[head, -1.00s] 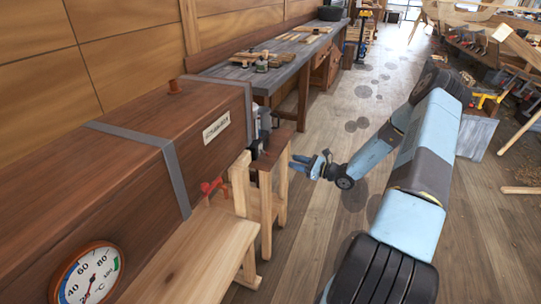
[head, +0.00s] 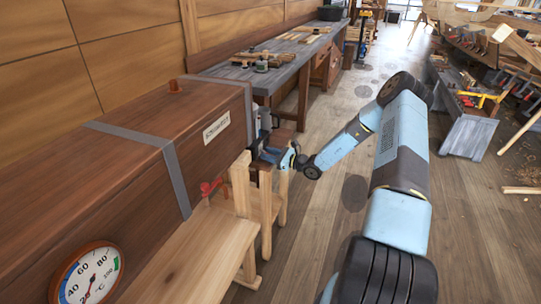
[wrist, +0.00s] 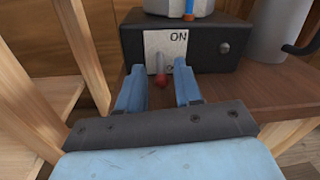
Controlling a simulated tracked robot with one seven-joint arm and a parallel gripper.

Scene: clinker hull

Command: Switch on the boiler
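The boiler's black switch box (wrist: 212,50) stands on a small brown-topped stool in the wrist view, with a pale vessel (wrist: 180,7) above it. Its white plate reads ON at the top; the lower lettering is mostly hidden. In the head view my gripper (head: 268,153) is at the stool, and the boiler (head: 263,122) is partly hidden behind the wooden box.
A long wooden box (head: 115,190) with a dial thermometer (head: 88,277) and a red valve handle (head: 212,187) fills the left, on wooden trestles (head: 240,185). A grey workbench (head: 285,67) stands behind. A grey mug-like can (wrist: 277,28) is right of the switch box.

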